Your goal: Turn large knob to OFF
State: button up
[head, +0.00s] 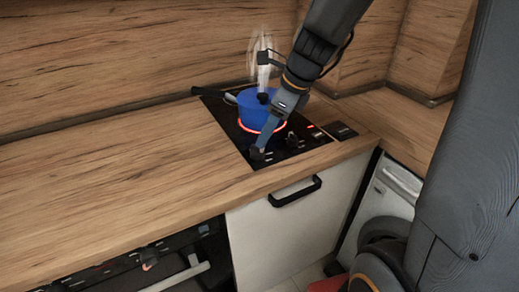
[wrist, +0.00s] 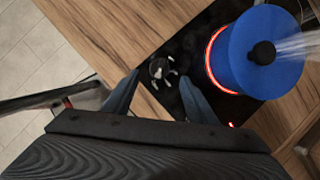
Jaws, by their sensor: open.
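The black hob (head: 230,117) is set in the wooden worktop. A dark knob (head: 258,154) sits at its front left corner, and another dark knob (head: 292,139) stands further right. I cannot tell which is larger. My gripper (head: 262,146) points down at the front left knob. In the wrist view my gripper (wrist: 160,76) is open, with its two fingers either side of a round dark knob (wrist: 160,68) with white marks around it. The knob lies between or just beyond the fingertips; contact is not clear. Its pointer setting is too small to read.
A blue pot (head: 258,108) with a black lid knob steams on a glowing red ring, close behind my gripper. It also shows in the wrist view (wrist: 240,62). The worktop (head: 120,150) left of the hob is clear. A drawer handle (head: 295,191) sticks out below.

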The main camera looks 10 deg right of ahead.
aim_at(257, 151)
jog(key=x, duration=0.7)
jog(key=shift+b, duration=0.3)
jog(key=c, duration=1.1)
